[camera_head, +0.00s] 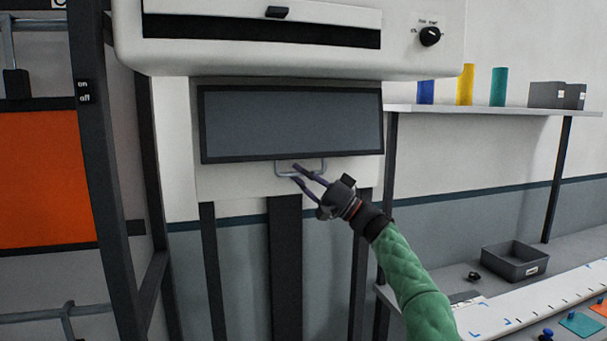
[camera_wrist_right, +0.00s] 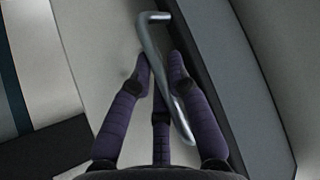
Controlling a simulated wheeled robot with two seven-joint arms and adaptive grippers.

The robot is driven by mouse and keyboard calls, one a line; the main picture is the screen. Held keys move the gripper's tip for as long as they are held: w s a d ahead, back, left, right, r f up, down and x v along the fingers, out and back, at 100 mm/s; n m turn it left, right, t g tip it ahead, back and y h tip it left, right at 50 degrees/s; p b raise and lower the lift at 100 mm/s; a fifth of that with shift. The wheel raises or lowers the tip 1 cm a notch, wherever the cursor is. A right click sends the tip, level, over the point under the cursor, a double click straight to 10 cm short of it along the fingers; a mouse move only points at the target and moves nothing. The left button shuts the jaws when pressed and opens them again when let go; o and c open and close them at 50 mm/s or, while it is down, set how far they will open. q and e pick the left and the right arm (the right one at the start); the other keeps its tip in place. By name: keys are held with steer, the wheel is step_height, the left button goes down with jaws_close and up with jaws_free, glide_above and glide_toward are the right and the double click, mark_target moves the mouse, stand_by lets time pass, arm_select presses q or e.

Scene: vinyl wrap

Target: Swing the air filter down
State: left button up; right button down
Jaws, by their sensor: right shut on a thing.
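The air filter (camera_head: 290,121) is a dark grey rectangular panel in a black frame, set upright in the front of the white machine. A light metal handle (camera_head: 283,173) sits just below its lower edge. My right gripper (camera_head: 297,172) is at this handle, its purple fingers shut on it. In the right wrist view the handle (camera_wrist_right: 153,55) runs between the fingers of my right gripper (camera_wrist_right: 160,70), with the dark frame edge beside it. My left gripper is not in view.
The white machine housing (camera_head: 290,62) overhangs the panel, with a black knob (camera_head: 430,36) at its right. A shelf (camera_head: 480,109) with coloured cylinders is to the right. A grey bin (camera_head: 515,262) stands on the bench below. A dark post (camera_head: 102,170) rises at left.

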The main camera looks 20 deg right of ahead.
steer(key=shift+w+a+f, duration=0.1)
steer(key=shift+w+f, duration=0.1)
steer(key=shift+w, duration=0.35)
steer(key=c, duration=1.4)
jaws_free()
steer(key=v, duration=1.2)
